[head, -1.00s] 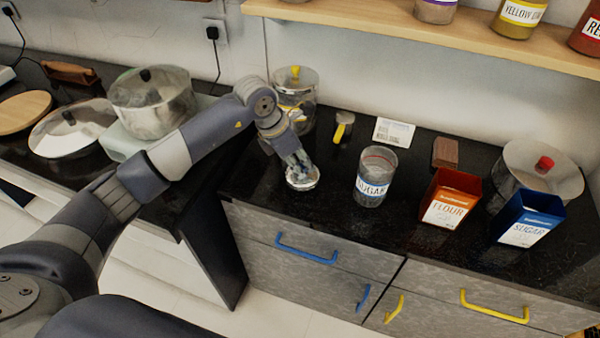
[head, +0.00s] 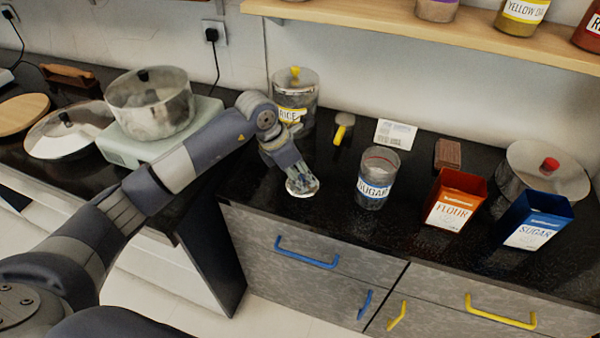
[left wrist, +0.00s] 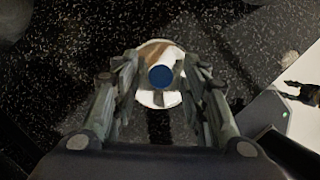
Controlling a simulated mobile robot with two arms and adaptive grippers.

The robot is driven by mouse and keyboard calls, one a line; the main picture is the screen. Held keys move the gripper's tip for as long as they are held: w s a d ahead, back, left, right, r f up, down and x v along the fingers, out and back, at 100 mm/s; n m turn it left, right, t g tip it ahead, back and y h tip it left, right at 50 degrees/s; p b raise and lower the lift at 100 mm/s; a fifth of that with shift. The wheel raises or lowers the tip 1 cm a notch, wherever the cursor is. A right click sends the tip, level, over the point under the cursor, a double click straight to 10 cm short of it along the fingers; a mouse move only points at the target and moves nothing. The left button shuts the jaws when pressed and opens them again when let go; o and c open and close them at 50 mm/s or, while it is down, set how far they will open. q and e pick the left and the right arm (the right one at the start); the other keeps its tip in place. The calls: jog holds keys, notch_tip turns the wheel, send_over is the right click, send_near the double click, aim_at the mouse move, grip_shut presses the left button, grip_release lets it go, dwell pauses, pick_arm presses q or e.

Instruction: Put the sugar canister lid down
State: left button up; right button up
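The sugar canister lid (head: 302,187) is a small pale, shiny disc low over or on the black counter, left of the sugar canister; I cannot tell if it touches the counter. In the left wrist view its blue knob (left wrist: 161,77) shows in the middle. My left gripper (left wrist: 161,72) is open around the knob, with visible gaps on both sides; it points down at the lid in the head view (head: 299,176). The sugar canister (head: 376,178) is clear glass with a blue label, upright and uncovered. My right gripper is not in view.
A rice jar (head: 293,95) stands behind my left arm. A yellow-handled scoop (head: 341,130) and a white card (head: 396,134) lie behind the canister. An orange flour box (head: 452,200) and a blue sugar box (head: 532,222) stand right. The counter's front edge is close to the lid.

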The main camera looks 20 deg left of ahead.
pick_arm(q)
jog(key=shift+r, duration=0.15)
jog(key=shift+r, duration=0.2)
jog(key=b+v, duration=0.1)
jog(key=v, duration=1)
jog(key=shift+r, duration=0.35)
jog(key=shift+s+a, duration=0.1)
